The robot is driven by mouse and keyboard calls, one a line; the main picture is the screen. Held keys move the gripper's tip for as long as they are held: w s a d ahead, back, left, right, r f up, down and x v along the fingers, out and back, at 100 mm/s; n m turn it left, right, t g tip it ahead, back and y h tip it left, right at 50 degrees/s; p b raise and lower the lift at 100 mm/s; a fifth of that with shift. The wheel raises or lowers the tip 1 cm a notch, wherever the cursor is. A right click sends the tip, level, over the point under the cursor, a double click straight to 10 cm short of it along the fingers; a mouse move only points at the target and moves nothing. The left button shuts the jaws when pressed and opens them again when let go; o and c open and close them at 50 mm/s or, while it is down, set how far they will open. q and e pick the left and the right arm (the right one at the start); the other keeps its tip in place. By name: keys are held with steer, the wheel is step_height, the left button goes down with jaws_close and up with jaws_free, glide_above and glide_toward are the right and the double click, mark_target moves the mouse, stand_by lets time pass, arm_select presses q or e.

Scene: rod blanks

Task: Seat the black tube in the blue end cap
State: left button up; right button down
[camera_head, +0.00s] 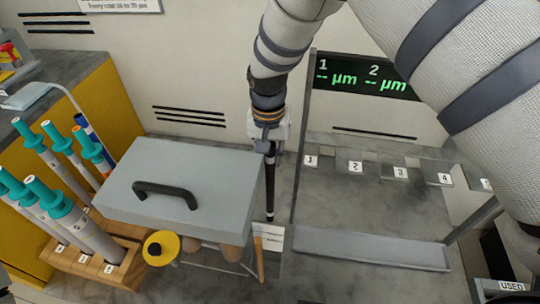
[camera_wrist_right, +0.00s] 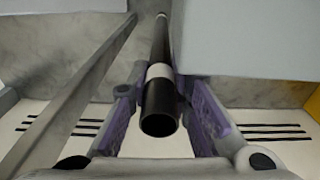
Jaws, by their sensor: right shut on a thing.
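The black tube (camera_head: 270,190) hangs nearly upright from my right gripper (camera_head: 270,146), just right of the grey lidded box. My right gripper is shut on its upper part. In the right wrist view the black tube (camera_wrist_right: 160,103) lies between the purple finger pads of my right gripper (camera_wrist_right: 163,112). Its open end faces the camera, and a white band circles it. In the head view its lower end is near a white card; I cannot tell whether it touches anything. I cannot make out a blue end cap in either view. My left gripper is not in view.
A grey box lid (camera_head: 180,190) with a black handle stands close left of the tube. A wooden rack (camera_head: 90,266) with several teal-topped rods is farther left. A yellow disc (camera_head: 161,247) and a wooden stick (camera_head: 259,258) lie in front. A grey rail (camera_head: 372,249) and numbered slots are right.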

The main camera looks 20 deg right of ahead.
steer(key=c, duration=1.5)
jaws_free()
steer(key=shift+f, duration=0.15)
steer(key=shift+o, duration=0.2)
